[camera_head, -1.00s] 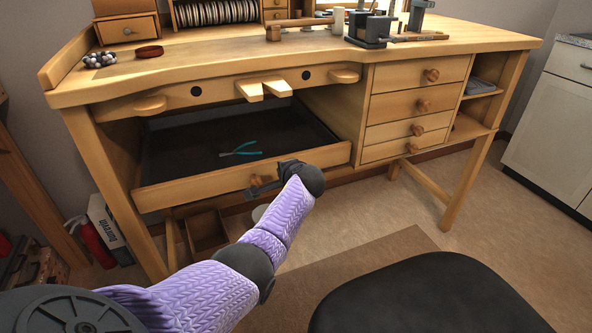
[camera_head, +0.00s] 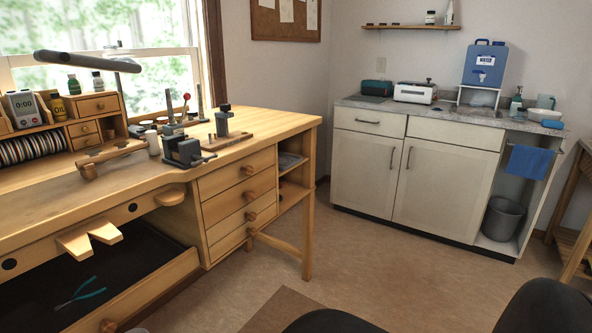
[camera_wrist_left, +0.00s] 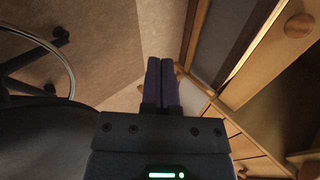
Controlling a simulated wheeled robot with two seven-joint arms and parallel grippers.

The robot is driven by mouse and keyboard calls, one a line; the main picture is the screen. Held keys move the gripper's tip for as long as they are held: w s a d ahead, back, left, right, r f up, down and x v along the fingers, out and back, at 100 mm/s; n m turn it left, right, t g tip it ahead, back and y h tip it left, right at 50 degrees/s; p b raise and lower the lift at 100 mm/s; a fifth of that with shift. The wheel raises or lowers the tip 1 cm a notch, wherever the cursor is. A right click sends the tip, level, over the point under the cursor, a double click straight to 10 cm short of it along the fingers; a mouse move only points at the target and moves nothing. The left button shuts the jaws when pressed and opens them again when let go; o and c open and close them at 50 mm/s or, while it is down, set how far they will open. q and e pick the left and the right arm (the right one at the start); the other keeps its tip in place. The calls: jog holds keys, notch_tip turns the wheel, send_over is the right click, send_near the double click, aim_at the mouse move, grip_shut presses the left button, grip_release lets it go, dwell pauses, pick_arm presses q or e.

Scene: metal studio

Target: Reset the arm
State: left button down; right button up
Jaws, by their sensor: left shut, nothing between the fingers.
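My left gripper (camera_wrist_left: 161,85) shows in the left wrist view with its two dark fingers side by side, shut and empty. It is over the floor, beside the wooden workbench (camera_wrist_left: 270,60). In the head view neither gripper shows. The workbench (camera_head: 150,182) stands at the left there, with its wide lower drawer (camera_head: 150,285) pulled open. Teal-handled pliers (camera_head: 82,292) lie in that drawer.
A black seat (camera_head: 330,322) is at the bottom of the head view, and a wheeled chair base (camera_wrist_left: 62,60) shows in the wrist view. A white cabinet (camera_head: 415,185) with a grey bin (camera_head: 502,218) stands against the back wall. Brown floor (camera_head: 390,270) lies clear between.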

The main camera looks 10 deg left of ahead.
pick_arm(q)
jog(key=s+d+f+n+g+h+p, duration=0.15)
jog(key=s+d+f, duration=0.25)
jog(key=s, duration=0.7)
jog(key=s+d+f+m+g+h+p, duration=0.1)
jog(key=s+d+f+h+p, duration=0.2)
jog(key=s, duration=0.7)
jog(key=s+d+n+g+p, duration=0.1)
jog(key=s+d, duration=0.1)
jog(key=s, duration=0.7)
jog(key=s+d+f+n+g+h+p, duration=0.1)
jog(key=s+d+n, duration=0.1)
jog(key=s, duration=0.8)
jog(key=shift+s+d, duration=0.15)
jog(key=shift+d, duration=0.2)
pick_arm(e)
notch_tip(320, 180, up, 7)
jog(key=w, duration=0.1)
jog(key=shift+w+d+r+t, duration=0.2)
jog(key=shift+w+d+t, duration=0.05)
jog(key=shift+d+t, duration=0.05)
pick_arm(q)
jog(key=shift+h, duration=0.25)
